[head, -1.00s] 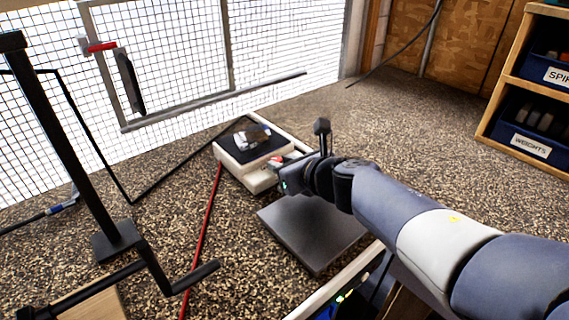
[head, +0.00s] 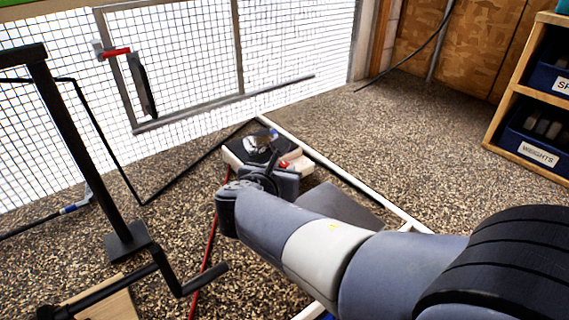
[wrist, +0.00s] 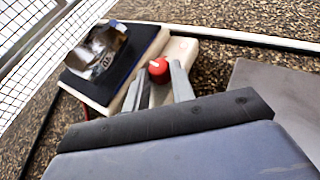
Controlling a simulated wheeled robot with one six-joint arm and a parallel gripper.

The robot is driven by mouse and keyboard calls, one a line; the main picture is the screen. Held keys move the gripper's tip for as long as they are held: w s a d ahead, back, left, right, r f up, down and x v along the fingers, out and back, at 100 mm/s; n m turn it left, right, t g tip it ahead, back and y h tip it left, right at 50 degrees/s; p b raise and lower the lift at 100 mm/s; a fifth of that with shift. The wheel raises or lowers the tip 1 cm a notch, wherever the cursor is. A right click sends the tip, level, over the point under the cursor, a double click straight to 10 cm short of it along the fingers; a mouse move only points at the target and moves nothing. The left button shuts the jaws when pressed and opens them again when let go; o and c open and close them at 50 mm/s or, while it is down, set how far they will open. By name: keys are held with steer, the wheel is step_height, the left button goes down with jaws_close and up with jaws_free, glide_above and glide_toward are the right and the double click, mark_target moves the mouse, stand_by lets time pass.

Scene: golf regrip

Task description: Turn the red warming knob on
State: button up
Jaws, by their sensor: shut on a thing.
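The red warming knob (wrist: 158,68) sits on the pale end of a white warming unit (wrist: 183,47). The knob also shows as a small red spot in the head view (head: 284,164), just beyond my gripper. My gripper (wrist: 158,77) has one grey finger on each side of the knob, shut on it. A light mark shows on the knob's top. The unit has a black pad (wrist: 128,70) with a crumpled silvery packet (wrist: 97,50) on it. In the head view my wrist hides the unit's near side.
A dark grey plate (head: 340,204) lies on the speckled floor right of the unit. A black stand with a crank (head: 125,235) is at left, and a red cable (head: 209,248) runs between. A mesh gate (head: 190,60) is behind. Shelves with bins (head: 530,148) stand at right.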

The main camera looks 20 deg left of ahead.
steer(key=m+h+p, duration=0.2)
steer(key=a+m+h+p, duration=0.1)
steer(key=shift+r+h+p, duration=0.25)
steer(key=shift+h+p, duration=0.05)
steer(key=shift+p, duration=0.1)
steer(key=shift+a+f+m+h+p, duration=0.15)
steer(key=shift+f+m+h+p, duration=0.05)
steer(key=shift+m+h+p, duration=0.95)
steer(key=o, duration=1)
steer(key=shift+r, duration=0.15)
